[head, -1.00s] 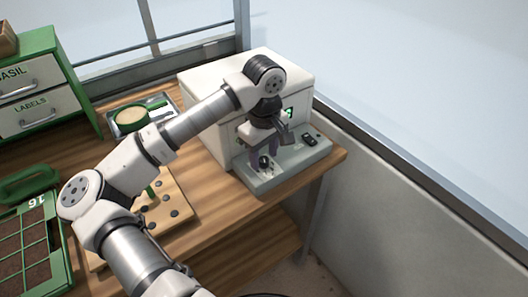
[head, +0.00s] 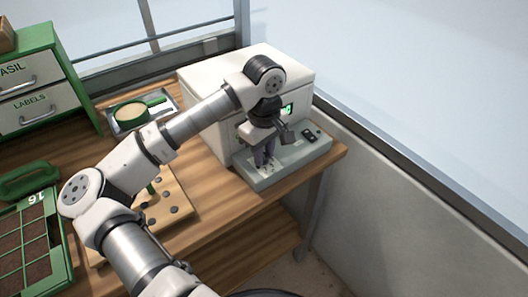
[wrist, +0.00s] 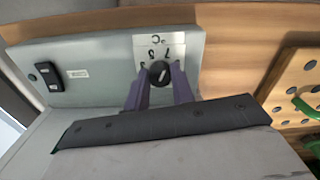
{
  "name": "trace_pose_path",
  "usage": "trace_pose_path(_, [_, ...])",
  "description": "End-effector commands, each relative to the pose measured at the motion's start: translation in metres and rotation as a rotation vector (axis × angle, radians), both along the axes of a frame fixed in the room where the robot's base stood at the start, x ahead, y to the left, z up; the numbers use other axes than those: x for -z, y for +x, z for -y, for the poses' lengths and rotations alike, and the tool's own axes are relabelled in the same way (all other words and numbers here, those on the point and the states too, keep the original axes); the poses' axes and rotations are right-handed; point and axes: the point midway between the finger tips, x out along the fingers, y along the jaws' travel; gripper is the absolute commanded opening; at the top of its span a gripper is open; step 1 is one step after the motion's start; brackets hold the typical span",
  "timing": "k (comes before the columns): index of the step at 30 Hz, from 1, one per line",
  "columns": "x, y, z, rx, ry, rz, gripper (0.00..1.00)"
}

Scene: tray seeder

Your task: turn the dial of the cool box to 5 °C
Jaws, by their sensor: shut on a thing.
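The cool box (head: 215,85) is a white box at the back right of the bench, with a grey control ledge (head: 308,153) along its front. In the wrist view the black round dial (wrist: 160,74) with a pale pointer mark sits on this ledge. A white scale plate (wrist: 160,43) with °C and several numbers lies beside it, upside down here; the exact setting is hard to read. My gripper (head: 265,162) points down at the ledge, its two purple fingers shut on the dial from both sides. In the head view the fingers mostly hide the dial.
A green display (head: 287,109) glows on the box front, too small to read surely. A black switch (head: 310,134) sits on the ledge, away from the fingers. A wooden peg board (head: 178,190) and seed tray (head: 62,250) lie left. The bench edge is close in front.

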Motion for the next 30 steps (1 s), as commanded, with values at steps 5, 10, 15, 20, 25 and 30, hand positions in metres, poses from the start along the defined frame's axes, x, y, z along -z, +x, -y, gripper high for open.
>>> trace_pose_path(5, [0.0042,0.0006,-0.0004,-0.071,0.002,0.004,0.01])
trace_pose_path(10, [0.0059,0.0008,-0.0004,-0.193,0.002,0.005,0.01])
trace_pose_path(15, [0.0059,0.001,-0.0007,-0.347,0.003,0.005,0.01])
trace_pose_path(20, [0.0045,0.0011,-0.0004,-0.489,0.001,0.004,0.01])
trace_pose_path(25, [0.0029,0.0011,-0.0006,-0.625,0.001,0.005,0.01])
trace_pose_path(30, [0.0017,0.001,-0.0007,-0.733,0.001,0.005,0.01])
